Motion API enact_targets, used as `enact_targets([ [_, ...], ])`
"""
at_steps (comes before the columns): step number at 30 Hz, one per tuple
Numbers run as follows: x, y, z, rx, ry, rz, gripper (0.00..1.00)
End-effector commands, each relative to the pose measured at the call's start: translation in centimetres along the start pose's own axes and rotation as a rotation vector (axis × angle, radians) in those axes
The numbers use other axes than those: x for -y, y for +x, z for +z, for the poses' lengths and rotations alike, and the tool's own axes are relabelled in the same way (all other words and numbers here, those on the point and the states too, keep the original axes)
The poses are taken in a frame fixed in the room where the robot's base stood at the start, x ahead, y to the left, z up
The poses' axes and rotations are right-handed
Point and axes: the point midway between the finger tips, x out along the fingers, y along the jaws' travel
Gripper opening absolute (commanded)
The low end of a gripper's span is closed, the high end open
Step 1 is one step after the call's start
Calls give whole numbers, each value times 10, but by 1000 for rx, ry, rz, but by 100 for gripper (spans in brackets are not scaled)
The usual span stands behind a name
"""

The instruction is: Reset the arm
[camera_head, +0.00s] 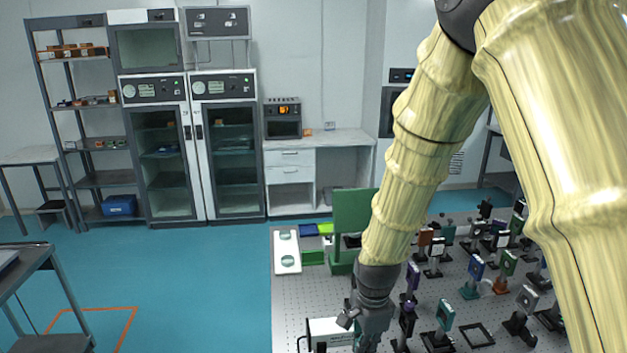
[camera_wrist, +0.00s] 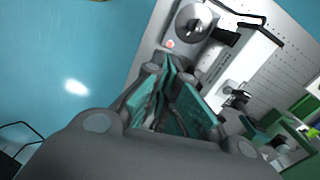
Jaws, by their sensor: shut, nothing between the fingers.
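My arm, in a pale yellow sleeve, reaches down from the upper right in the head view. My gripper (camera_head: 370,335) is at the bottom of that view, over the front part of the optical table (camera_head: 290,303). In the wrist view my gripper (camera_wrist: 178,75) shows its teal finger pads close together, with nothing seen between them. A white instrument (camera_head: 330,328) stands beside the gripper; it also shows beyond the fingers in the wrist view (camera_wrist: 238,62). The lower part of the gripper is cut off in the head view.
Several small optics mounts, such as a green one (camera_head: 444,314), crowd the table right of my gripper. A green stand (camera_head: 354,212) and a white tray (camera_head: 286,251) are farther back. Blue floor (camera_head: 190,275) lies open to the left; a side table (camera_head: 25,275) stands at far left.

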Motion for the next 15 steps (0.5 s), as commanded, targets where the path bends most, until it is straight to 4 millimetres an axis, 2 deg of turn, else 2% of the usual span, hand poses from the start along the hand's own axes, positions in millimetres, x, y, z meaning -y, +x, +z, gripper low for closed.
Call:
enact_targets([
  [1,-6,16,-2,2,-21,4,0],
  [5,-18,53,-8,4,-95,3,0],
  [8,-34,92,-12,8,-171,4,0],
  [15,-88,198,-25,10,-414,1,0],
])
